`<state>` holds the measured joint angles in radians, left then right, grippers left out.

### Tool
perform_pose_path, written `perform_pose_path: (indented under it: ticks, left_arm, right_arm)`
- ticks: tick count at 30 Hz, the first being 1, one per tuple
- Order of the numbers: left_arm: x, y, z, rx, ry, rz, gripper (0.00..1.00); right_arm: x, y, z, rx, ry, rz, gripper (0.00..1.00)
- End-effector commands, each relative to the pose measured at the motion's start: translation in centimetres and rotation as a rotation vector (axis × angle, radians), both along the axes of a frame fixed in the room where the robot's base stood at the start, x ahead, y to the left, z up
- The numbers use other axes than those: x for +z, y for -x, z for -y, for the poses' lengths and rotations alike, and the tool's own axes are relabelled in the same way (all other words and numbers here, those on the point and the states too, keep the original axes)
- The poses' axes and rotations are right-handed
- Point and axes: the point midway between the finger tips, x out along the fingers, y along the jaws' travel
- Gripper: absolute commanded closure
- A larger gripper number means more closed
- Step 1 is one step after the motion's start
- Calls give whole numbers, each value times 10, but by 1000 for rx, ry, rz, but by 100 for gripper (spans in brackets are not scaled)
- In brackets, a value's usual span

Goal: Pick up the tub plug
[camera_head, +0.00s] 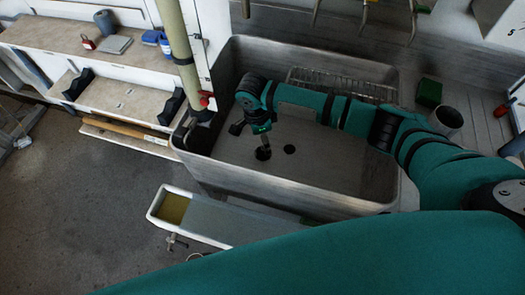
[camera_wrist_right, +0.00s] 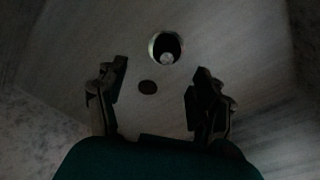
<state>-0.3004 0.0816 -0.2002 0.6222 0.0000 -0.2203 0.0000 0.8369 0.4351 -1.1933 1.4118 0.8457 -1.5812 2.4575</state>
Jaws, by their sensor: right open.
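The grey tub (camera_head: 225,165) is below my right gripper (camera_head: 250,135). In the right wrist view my right gripper (camera_wrist_right: 160,82) is open, its fingers apart with nothing gripped. Beyond the fingers, a round piece with a bright rim, dark middle and pale spot (camera_wrist_right: 165,48) shows on the tub floor. A smaller flat dark disc (camera_wrist_right: 148,87) lies nearer. I cannot tell for certain which is the tub plug and which the drain. One dark disc (camera_head: 289,149) shows in the head view, right of my gripper. My left gripper is not in view.
A wire rack (camera_head: 340,84) sits at the tub's back. A green block (camera_head: 429,93) and a cup (camera_head: 446,119) are on the right ledge. A long trough (camera_head: 215,217) is in front.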

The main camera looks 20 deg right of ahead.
Motion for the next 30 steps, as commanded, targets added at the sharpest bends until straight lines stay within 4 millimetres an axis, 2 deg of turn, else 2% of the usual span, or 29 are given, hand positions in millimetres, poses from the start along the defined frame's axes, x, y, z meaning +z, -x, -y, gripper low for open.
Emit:
perform_pose_path:
  ticks: [7, 15, 24, 26, 30]
  left_arm:
    - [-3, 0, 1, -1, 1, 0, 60]
    - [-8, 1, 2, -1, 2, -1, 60]
    - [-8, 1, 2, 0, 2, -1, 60]
    - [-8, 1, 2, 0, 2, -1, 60]
    - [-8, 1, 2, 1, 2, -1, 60]
  right_arm:
    - [-20, -2, 0, 2, -1, 1, 32]
    - [-58, -8, 1, 3, -1, 0, 32]
    - [-64, -8, 2, 3, -2, 1, 32]
    - [-64, -8, 2, 3, -2, 1, 38]
    - [-64, -8, 2, 3, -2, 1, 56]
